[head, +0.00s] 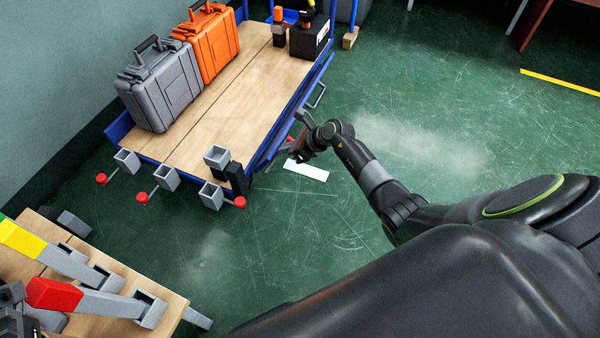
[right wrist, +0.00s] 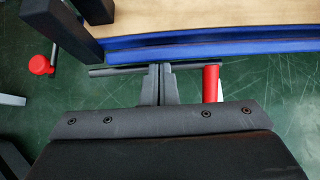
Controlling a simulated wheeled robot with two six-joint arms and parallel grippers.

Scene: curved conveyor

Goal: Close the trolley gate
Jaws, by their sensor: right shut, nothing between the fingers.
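The trolley (head: 118,128) has a wooden deck and blue edges, and stands at the upper left in the head view. A low blue side panel (head: 318,75), which looks like the gate, runs along its right edge with a grey loop handle (head: 318,97). My right gripper (head: 294,149) is beside the near end of this side. In the right wrist view its fingers (right wrist: 159,72) are shut and empty, next to a thin dark bar (right wrist: 105,71) and a red grip (right wrist: 211,84). A dark part at the lower left edge may be my left gripper; its jaws cannot be made out.
A grey case (head: 160,88) and an orange case (head: 210,45) stand on the deck, with a black box (head: 310,40) at its far end. Grey sockets with red knobs (head: 142,197) jut from the near end. A wooden table (head: 165,320) bears yellow and red levers.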

